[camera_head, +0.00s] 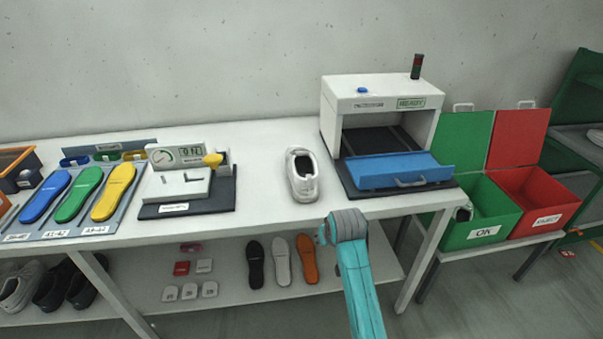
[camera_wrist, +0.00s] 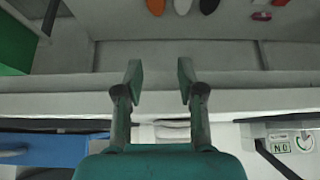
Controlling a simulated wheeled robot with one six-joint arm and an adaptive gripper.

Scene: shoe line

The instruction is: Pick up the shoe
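A white shoe (camera_head: 302,187) stands on the white table between the measuring device and the white machine, its dark opening facing up. In the wrist view, which looks upside down, a pale shape that seems to be the shoe (camera_wrist: 172,131) shows just above my gripper's body, mostly hidden. My gripper (camera_wrist: 161,82) is open and empty, its two fingers apart. In the head view my teal arm rises at the table's front edge, right of and nearer than the shoe; the fingers cannot be made out there.
The white machine (camera_head: 352,100) with a blue ramp (camera_head: 395,172) stands right of the shoe. A measuring device (camera_head: 180,187) and coloured insoles (camera_head: 78,194) are to the left. Green (camera_head: 480,236) and red (camera_head: 545,220) bins stand at the right. Insoles (camera_head: 281,262) lie on the lower shelf.

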